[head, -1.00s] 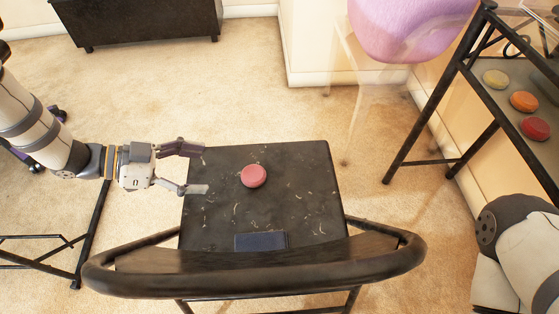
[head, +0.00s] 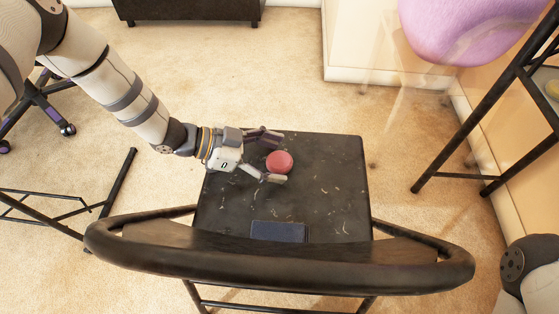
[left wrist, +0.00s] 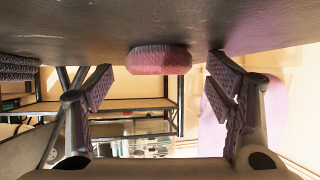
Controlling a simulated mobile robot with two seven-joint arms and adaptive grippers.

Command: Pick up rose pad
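The rose pad (head: 279,162) is a small round pink-red disc on the dark seat of a chair (head: 330,190). In the left wrist view the pad (left wrist: 159,61) shows ahead, between the two finger lines and beyond the tips. My left gripper (head: 270,156) is open over the chair seat, with its fingers pointing at the pad and reaching its left edge. In the wrist view the fingers (left wrist: 160,85) are wide apart with nothing between them; I cannot tell if either touches the pad. My right gripper is out of view; only part of my right arm shows at the lower right.
A dark blue flat object (head: 278,232) lies on the seat near the chair's curved backrest (head: 280,262). A black-framed shelf (head: 500,120) stands at the right. A translucent chair with a pink seat (head: 455,30) is at the upper right. Carpet is clear beyond the seat.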

